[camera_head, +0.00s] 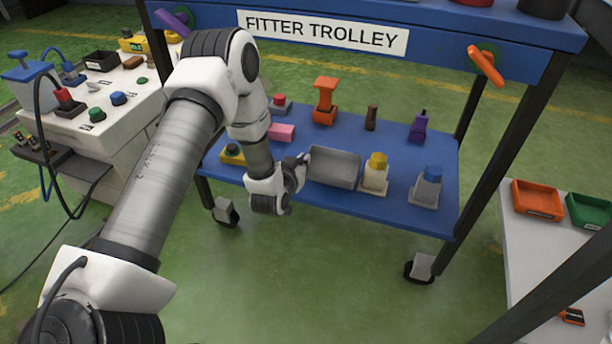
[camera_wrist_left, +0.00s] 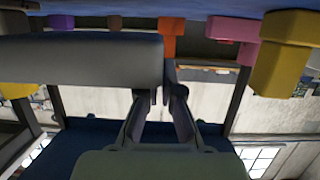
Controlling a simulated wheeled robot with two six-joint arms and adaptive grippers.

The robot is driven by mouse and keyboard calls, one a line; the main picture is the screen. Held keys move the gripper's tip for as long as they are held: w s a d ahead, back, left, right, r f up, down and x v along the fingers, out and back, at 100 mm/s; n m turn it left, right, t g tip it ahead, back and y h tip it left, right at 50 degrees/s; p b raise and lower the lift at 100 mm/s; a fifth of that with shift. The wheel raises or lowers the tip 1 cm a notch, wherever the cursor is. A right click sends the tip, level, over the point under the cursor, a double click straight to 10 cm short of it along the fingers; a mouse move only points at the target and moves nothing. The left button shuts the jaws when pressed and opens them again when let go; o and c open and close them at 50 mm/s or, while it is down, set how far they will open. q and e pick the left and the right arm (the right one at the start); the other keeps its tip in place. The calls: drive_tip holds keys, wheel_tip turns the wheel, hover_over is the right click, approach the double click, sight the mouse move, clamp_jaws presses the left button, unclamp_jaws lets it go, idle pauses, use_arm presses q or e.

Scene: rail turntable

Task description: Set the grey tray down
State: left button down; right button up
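The grey tray (camera_head: 334,168) is at the lower blue shelf (camera_head: 350,135) of the trolley, near its front edge, and looks level. I cannot tell whether it touches the shelf. My left gripper (camera_head: 302,168) is at the tray's left end. In the left wrist view, which is upside down, the grey tray (camera_wrist_left: 85,62) fills the left side, and my left gripper's fingers (camera_wrist_left: 160,92) sit close together on either side of its end wall. Part of one finger is hidden by the tray. My right gripper is not in view.
A yellow-topped block (camera_head: 376,174) stands just right of the tray, with a blue-topped one (camera_head: 428,188) farther right. Behind are an orange stand (camera_head: 325,100), a brown piece (camera_head: 371,118) and a purple piece (camera_head: 418,127). A pink block (camera_head: 281,132) lies behind left. The trolley's upper shelf (camera_head: 460,45) hangs above.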

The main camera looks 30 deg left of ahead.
use_arm(q)
drive_tip(key=shift+f+b, duration=0.55)
drive_tip(key=shift+f, duration=1)
drive_tip(key=shift+f, duration=0.2)
drive_tip(key=c, duration=1.3)
unclamp_jaws()
drive_tip(key=shift+r, duration=0.1)
